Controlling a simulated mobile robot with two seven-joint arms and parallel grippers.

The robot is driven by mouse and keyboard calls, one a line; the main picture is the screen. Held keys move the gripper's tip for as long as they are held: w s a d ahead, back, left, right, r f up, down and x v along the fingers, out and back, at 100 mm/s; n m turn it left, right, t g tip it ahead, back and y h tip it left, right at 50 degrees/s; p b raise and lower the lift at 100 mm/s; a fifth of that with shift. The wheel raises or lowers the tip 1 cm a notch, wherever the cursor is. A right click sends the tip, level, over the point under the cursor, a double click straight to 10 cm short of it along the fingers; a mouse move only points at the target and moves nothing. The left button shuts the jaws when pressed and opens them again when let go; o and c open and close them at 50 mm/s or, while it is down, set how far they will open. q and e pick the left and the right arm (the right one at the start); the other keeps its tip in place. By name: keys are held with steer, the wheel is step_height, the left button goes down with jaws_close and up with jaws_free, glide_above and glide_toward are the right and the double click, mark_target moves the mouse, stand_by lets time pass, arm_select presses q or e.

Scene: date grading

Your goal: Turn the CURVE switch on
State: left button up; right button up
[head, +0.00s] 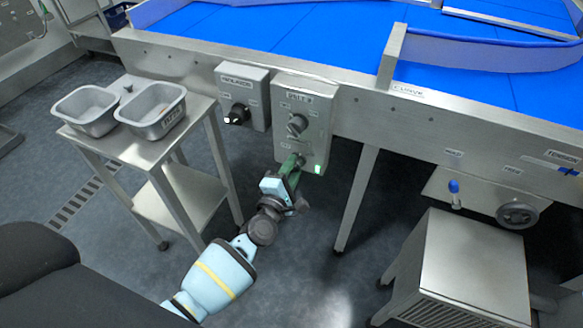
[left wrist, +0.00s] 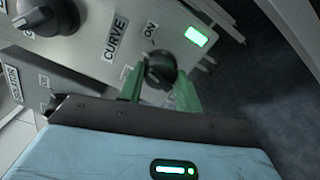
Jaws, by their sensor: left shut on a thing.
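The CURVE switch is a dark round knob (left wrist: 160,72) low on a grey control box (head: 318,103). In the left wrist view the CURVE label (left wrist: 116,37) is beside it, with an ON mark (left wrist: 151,30) and another small mark nearby. A rectangular lamp (left wrist: 196,36) glows green; it also shows at the box's lower corner in the head view (head: 317,169). My left gripper (head: 297,163) has its green fingers on both sides of the knob and is shut on it. The fingers partly hide the knob, and I cannot tell which mark it points to. My right gripper is not in view.
A larger knob (head: 297,125) sits above on the same box. An isolator box (head: 242,95) with a black knob is to its left. A steel stand (head: 143,138) with two grey bins is further left. The blue conveyor (head: 270,35) runs behind; a vented cabinet (head: 460,270) stands right.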

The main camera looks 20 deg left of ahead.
arm_select(q)
steer(key=m, duration=0.2)
steer(key=shift+m+p, duration=0.8)
steer(key=shift+m, duration=1)
steer(key=shift+f, duration=0.1)
steer(key=o, duration=1)
steer(key=shift+s, duration=0.1)
steer(key=s+p, duration=0.1)
steer(key=s, duration=0.6)
steer(key=shift+s+a, duration=0.15)
steer(key=shift+s, duration=0.15)
